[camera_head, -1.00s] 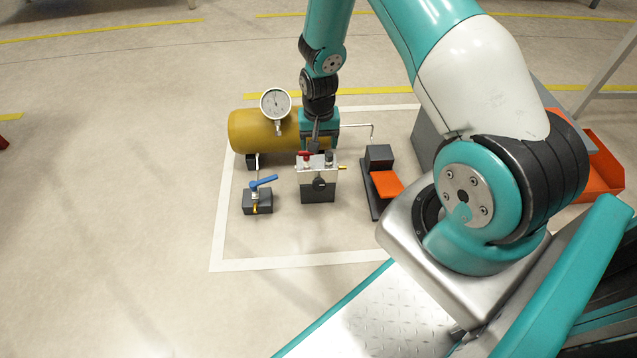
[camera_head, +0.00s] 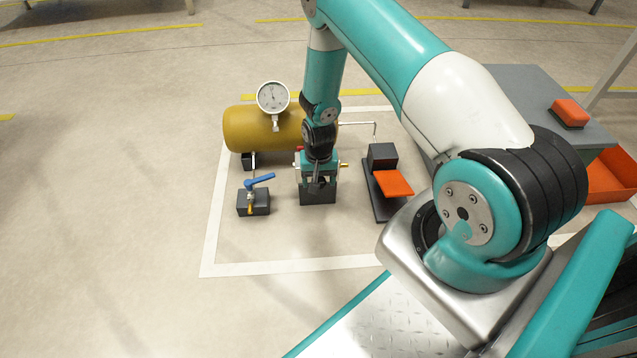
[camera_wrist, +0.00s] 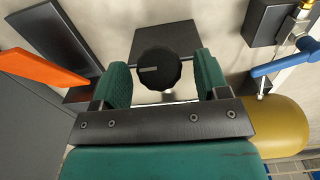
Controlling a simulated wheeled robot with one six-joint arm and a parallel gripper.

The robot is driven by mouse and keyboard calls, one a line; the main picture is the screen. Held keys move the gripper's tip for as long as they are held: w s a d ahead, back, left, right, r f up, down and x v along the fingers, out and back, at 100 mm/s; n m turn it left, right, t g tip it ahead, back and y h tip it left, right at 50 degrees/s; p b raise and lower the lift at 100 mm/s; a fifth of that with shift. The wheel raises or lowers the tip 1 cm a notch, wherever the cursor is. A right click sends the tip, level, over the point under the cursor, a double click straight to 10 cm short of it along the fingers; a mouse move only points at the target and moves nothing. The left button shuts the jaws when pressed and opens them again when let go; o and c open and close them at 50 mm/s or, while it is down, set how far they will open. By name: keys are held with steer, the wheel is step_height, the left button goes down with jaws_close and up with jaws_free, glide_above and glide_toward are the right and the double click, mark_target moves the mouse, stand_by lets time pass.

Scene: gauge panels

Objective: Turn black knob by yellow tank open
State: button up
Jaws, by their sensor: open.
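The black round knob (camera_wrist: 158,68) with a pale line mark shows in the wrist view, in front of a dark block (camera_wrist: 165,36). My gripper (camera_wrist: 163,66) is open, with one green finger on each side of the knob; I see pale gaps between knob and fingers. In the head view my gripper (camera_head: 317,178) is down at the small valve stand (camera_head: 317,197) and hides much of it. The yellow tank (camera_head: 250,130) lies behind it, with a round white-faced gauge (camera_head: 273,97) on top. The tank also shows in the wrist view (camera_wrist: 275,125).
A blue lever valve (camera_head: 259,181) on a dark block stands left of my gripper. A dark pedal unit with an orange plate (camera_head: 394,183) stands to the right. A grey table (camera_head: 535,95) holds an orange-topped button box (camera_head: 570,112). The floor at left is clear.

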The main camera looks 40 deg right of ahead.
steer(key=shift+f, duration=0.1)
steer(key=c, duration=0.9)
steer(key=shift+a+n+h+p, duration=0.1)
steer(key=shift+n+h+p, duration=0.2)
steer(key=shift+p, duration=0.05)
steer(key=shift+a+n+g+h+p, duration=0.15)
steer(key=shift+n+g+h+p, duration=0.55)
steer(key=shift+n+h, duration=0.2)
steer(key=n+h, duration=0.3)
steer(key=shift+w+a+f+g, duration=0.1)
steer(key=shift+a+f+g, duration=0.1)
steer(key=shift+g, duration=0.2)
steer(key=n+h, duration=0.1)
steer(key=n+h+b, duration=0.1)
steer(key=h, duration=0.1)
steer(key=n+h+b, duration=0.1)
steer(key=n, duration=0.1)
steer(key=shift+a+f+h, duration=0.15)
steer(key=shift+f+h, duration=0.1)
steer(key=shift+h, duration=0.05)
steer(key=n+t+h+b, duration=0.1)
steer(key=n+h+b, duration=0.1)
steer(key=n+h, duration=0.1)
steer(key=shift+t+b, duration=0.4)
steer(key=shift+n, duration=0.4)
